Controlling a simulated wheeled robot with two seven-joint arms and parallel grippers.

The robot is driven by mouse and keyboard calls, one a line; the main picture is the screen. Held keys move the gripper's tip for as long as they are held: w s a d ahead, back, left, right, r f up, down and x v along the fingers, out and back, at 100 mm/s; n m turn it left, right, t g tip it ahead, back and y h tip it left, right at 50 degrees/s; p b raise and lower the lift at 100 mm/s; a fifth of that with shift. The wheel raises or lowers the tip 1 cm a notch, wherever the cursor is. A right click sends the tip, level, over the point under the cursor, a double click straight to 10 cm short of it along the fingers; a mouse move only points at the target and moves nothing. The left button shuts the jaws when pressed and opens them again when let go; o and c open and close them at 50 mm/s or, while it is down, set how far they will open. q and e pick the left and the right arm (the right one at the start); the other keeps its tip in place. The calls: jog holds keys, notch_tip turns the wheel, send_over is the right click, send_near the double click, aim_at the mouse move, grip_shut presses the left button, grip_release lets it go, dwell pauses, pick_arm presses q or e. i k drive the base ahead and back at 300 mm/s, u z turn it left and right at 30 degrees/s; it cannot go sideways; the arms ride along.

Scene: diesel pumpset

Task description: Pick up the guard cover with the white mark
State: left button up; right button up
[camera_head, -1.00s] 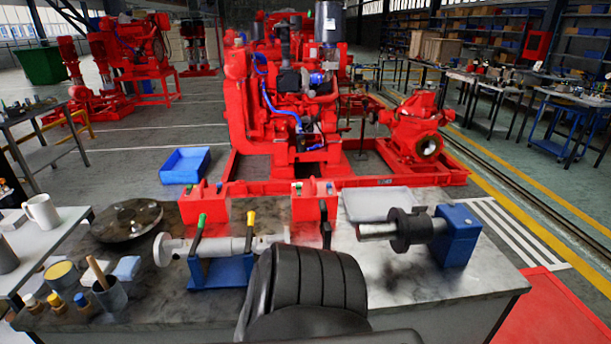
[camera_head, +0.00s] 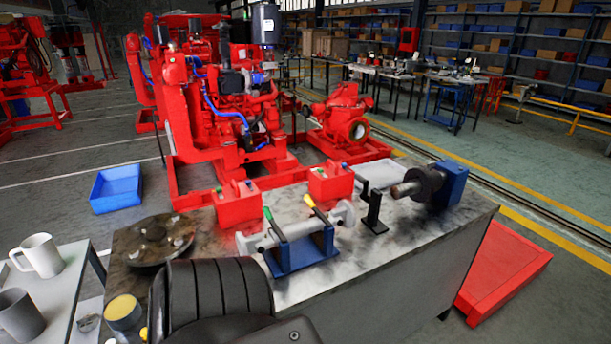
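Two red box-shaped pieces stand on the workbench (camera_head: 400,245): a left one (camera_head: 236,203) and a right one (camera_head: 330,184). Both have small coloured knobs on top. I cannot tell whether either is the guard cover, and no white mark can be clearly made out. A black ribbed part of my own body fills the bottom left and hides part of the bench. Neither of my grippers shows in the head view.
On the bench are a round dark flange (camera_head: 153,240), a grey shaft on a blue stand (camera_head: 300,250), a black bracket (camera_head: 374,215) and a blue block with a shaft (camera_head: 447,184). Behind is the red pumpset (camera_head: 225,100). A red platform (camera_head: 505,268) lies right of the bench.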

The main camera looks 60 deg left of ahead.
aim_at(339, 182)
jog(key=z, duration=0.05)
jog(key=k, duration=0.1)
jog(key=u, duration=0.75)
